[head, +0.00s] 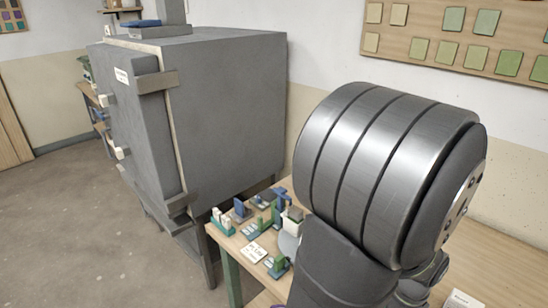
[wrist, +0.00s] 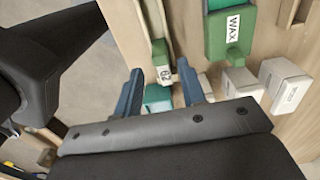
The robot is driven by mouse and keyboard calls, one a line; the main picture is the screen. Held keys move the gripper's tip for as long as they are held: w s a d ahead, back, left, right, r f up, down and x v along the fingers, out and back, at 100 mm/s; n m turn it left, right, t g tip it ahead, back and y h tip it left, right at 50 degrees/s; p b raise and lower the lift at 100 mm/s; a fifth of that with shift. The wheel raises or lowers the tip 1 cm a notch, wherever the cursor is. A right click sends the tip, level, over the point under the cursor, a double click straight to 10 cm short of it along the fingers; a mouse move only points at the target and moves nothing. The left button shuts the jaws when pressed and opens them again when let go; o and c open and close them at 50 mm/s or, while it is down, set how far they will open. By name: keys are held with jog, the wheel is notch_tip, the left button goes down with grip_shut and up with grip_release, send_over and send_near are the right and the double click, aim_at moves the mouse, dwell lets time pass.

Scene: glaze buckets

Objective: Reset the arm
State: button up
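In the wrist view my gripper (wrist: 160,84) shows two blue fingers standing well apart, so it is open. A teal block (wrist: 157,96) shows in the gap between the fingers, and a green piece with a white label (wrist: 162,73) is just beyond it. The fingers look apart from both, though the depth is hard to judge. In the head view my large grey arm link fills the right half and hides the gripper and much of the table.
A green container labelled WAX (wrist: 230,32) and white boxes (wrist: 240,83) lie near the right finger. In the head view, several small coloured pieces (head: 266,218) stand on the wooden table (head: 228,242). A grey kiln (head: 230,100) stands left; colour tiles (head: 452,20) hang behind.

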notch_tip(320, 180, down, 4)
jog(key=shift+f, duration=0.1)
jog(key=w+a, duration=0.3)
jog(key=shift+w+a+r, duration=0.25)
jog(key=shift+a, duration=0.05)
notch_tip(320, 180, up, 16)
jog(key=w+d+n, duration=0.1)
jog(key=n, duration=1.4)
jog(key=shift+d+r, duration=0.2)
jog(key=shift+r, duration=0.05)
